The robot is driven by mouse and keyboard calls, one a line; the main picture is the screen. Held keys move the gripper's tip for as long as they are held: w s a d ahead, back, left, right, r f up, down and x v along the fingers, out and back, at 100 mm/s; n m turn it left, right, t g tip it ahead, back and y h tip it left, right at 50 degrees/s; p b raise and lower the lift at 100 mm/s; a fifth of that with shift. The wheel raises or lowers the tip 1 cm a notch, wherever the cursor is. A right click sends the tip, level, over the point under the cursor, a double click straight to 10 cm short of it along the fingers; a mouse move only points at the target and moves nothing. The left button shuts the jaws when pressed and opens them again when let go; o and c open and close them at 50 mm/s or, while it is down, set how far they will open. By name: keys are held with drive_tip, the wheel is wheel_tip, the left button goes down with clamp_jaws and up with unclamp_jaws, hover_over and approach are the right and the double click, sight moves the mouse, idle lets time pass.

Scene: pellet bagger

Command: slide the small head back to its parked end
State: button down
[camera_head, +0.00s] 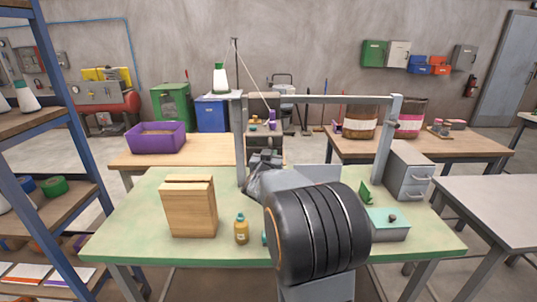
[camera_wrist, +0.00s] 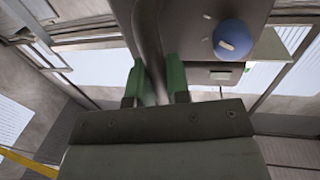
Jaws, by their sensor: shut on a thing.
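The small head (camera_head: 262,104) is a grey box on the overhead rail (camera_head: 320,98) of a frame, close to the left post (camera_head: 240,150). A thread runs down to it from a thin stand. In the wrist view, a grey body (camera_wrist: 200,73) with a round blue knob (camera_wrist: 233,40) shows beyond my fingers. My gripper (camera_wrist: 155,86) has its green fingertips closed on a dark grey upright bar (camera_wrist: 150,35), seemingly the head's handle. In the head view my gripper (camera_head: 264,160) is small and dark below the head. My arm hides part of the frame.
A grey drawer unit (camera_head: 408,170) is by the right post (camera_head: 386,140). The rail right of the head looks clear.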

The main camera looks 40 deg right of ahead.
drive_tip(key=shift+w+a+r, duration=0.15)
drive_tip(key=shift+w+a, duration=0.1)
drive_tip(key=shift+a, duration=0.05)
drive_tip(key=c, duration=1.1)
unclamp_jaws()
drive_tip(key=shift+a, duration=0.1)
drive_tip(key=v, duration=1.3)
drive_tip(key=shift+s+a, duration=0.25)
drive_tip(key=shift+s, duration=0.05)
